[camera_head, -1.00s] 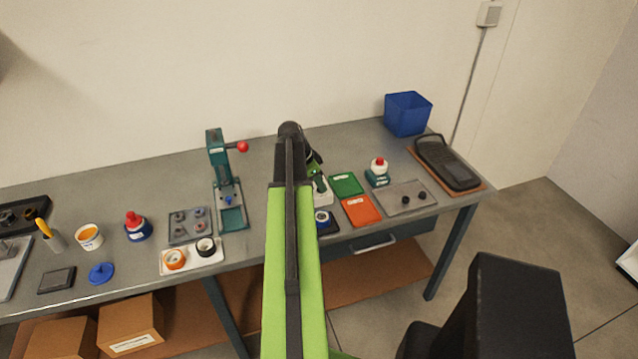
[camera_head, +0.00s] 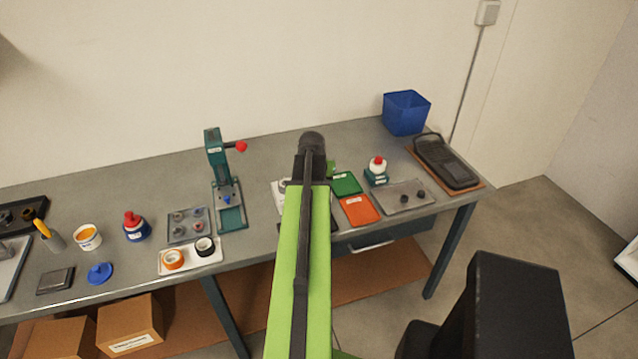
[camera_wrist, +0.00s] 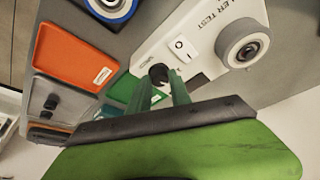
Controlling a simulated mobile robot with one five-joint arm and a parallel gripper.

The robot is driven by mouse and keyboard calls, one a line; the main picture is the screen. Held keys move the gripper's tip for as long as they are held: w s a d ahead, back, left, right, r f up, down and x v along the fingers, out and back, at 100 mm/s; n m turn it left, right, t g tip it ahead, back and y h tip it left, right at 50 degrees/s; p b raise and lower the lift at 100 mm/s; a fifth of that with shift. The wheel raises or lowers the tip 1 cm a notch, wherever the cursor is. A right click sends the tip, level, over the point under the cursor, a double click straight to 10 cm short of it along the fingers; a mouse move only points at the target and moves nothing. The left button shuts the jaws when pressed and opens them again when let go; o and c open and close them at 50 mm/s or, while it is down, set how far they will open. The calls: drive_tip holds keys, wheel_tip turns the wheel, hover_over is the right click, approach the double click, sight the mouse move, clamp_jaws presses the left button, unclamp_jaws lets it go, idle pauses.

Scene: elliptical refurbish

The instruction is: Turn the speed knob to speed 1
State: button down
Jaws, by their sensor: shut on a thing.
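The speed knob (camera_wrist: 158,74) is a small black knob on the white roller test box (camera_wrist: 200,30), seen in the wrist view. My gripper (camera_wrist: 163,84) has its two green fingers closed around the knob, and they hide part of it. Beside the knob are a white rocker switch and small printing that I cannot read. A grey and white roller (camera_wrist: 242,45) sits on the box under the "TEST" label. In the head view my arm covers most of the box, leaving only its left edge (camera_head: 279,190), and hides the gripper and knob.
An orange tray (camera_head: 359,210) and a green tray (camera_head: 346,184) lie right of my arm. A red-topped button unit (camera_head: 377,168), a grey tray (camera_head: 400,197) and a blue bin (camera_head: 406,112) stand further right. A green press (camera_head: 220,170) stands to the left.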

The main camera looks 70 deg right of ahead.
drive_tip(key=n, duration=0.2)
drive_tip(key=n+t, duration=0.1)
drive_tip(key=n, duration=0.1)
drive_tip(key=n+t+y, duration=0.1)
drive_tip(key=n, duration=0.1)
drive_tip(key=shift+s, duration=0.25)
drive_tip(key=shift+n, duration=0.3)
drive_tip(key=c, duration=1.2)
unclamp_jaws()
drive_tip(key=p+v, duration=1.6)
drive_tip(key=v, duration=0.1)
drive_tip(key=shift+s+d+r, duration=0.1)
drive_tip(key=shift+s+r, duration=0.1)
drive_tip(key=shift+s, duration=0.1)
